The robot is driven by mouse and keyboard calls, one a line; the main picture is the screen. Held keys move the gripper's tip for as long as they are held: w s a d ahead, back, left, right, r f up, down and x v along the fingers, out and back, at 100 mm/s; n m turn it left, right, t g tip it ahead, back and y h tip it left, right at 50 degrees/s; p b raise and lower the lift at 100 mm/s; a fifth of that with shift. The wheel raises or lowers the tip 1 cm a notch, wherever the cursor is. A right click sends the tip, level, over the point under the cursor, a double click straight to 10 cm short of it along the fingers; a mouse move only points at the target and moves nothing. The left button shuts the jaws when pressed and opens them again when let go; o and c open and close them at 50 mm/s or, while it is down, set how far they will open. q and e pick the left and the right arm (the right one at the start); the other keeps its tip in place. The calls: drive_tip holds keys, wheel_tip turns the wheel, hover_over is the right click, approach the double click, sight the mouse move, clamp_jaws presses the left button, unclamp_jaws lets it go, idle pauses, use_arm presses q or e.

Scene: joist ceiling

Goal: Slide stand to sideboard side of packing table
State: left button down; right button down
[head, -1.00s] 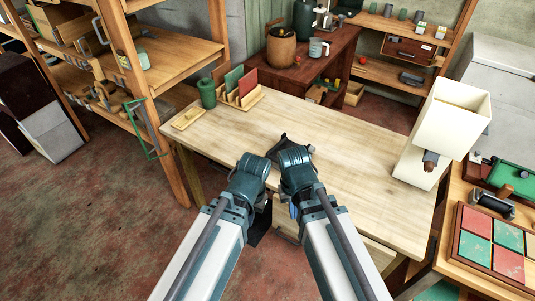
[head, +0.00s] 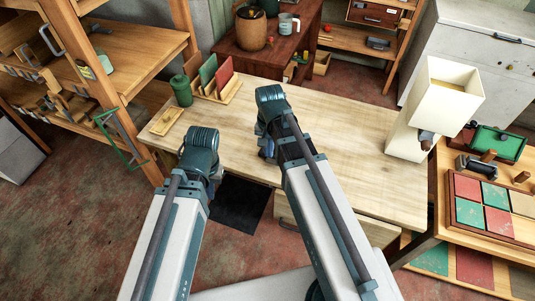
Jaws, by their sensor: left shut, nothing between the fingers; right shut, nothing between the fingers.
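The stand (head: 230,97) is a pale wooden rack holding upright green and red boards. It sits at the far left part of the packing table (head: 345,125), near the back edge by the dark red-brown sideboard (head: 300,60). My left gripper (head: 200,145) is over the table's front left edge, apart from the stand. My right gripper (head: 268,140) is over the table, to the right and in front of the stand, not touching it. Both are shut and empty; their fingertips are largely hidden by the wrists.
A green canister (head: 181,90) stands just left of the stand, and a small wooden tray (head: 166,121) lies in front of it. A cream lamp (head: 440,100) stands at the table's right end. The middle of the tabletop is clear. Wooden shelving (head: 135,65) rises at left.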

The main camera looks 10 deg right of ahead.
wheel_tip(320, 180, down, 11)
drive_tip(key=b, duration=1)
drive_tip(key=shift+r, duration=0.1)
drive_tip(key=w, duration=0.1)
drive_tip(key=d, duration=0.1)
drive_tip(key=w, duration=0.1)
drive_tip(key=shift+w+d+r, duration=0.25)
drive_tip(key=shift+w+r, duration=0.1)
drive_tip(key=shift+r, duration=0.05)
drive_tip(key=shift+w+d, duration=0.3)
drive_tip(key=shift+d, duration=0.05)
drive_tip(key=w+d, duration=0.3)
drive_tip(key=w, duration=0.3)
drive_tip(key=w+d, duration=0.4)
drive_tip(key=w, duration=0.2)
drive_tip(key=w+d, duration=0.4)
drive_tip(key=w, duration=0.2)
drive_tip(key=shift+d, duration=0.15)
drive_tip(key=shift+s, duration=0.1)
